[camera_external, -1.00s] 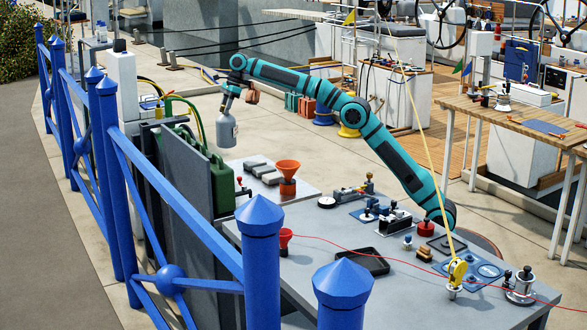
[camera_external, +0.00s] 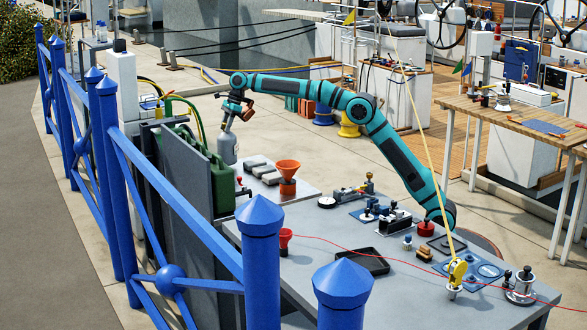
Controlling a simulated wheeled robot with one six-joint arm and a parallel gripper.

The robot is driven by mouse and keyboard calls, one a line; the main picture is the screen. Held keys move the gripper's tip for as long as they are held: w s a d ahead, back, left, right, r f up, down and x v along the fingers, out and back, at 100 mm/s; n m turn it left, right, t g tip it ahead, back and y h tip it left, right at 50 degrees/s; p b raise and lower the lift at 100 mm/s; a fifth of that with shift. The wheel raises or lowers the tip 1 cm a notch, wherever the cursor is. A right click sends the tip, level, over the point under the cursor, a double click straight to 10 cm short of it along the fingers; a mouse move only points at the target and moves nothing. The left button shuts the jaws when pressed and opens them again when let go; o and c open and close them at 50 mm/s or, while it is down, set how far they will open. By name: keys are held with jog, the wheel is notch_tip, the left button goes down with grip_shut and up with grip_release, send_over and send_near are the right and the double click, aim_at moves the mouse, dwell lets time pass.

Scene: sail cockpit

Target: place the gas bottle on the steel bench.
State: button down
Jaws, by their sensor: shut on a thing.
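The gas bottle (camera_external: 227,148) is a grey-white cylinder with a narrow neck. It hangs nearly upright below my gripper (camera_external: 236,111), which is shut on it near the top. The bottle is beside the green jerrycan (camera_external: 193,165), at the far left end of the work surface; I cannot tell its exact height above what lies beneath. My teal arm reaches over from the bench's right side.
A black tray (camera_external: 361,262), a red cup (camera_external: 286,238) and small fittings occupy the bench. A red line crosses it. Blue railing (camera_external: 262,250) stands in front at left.

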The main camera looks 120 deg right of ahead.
jog(key=shift+f, duration=1)
jog(key=c, duration=1)
grip_release()
jog(key=v, duration=1.2)
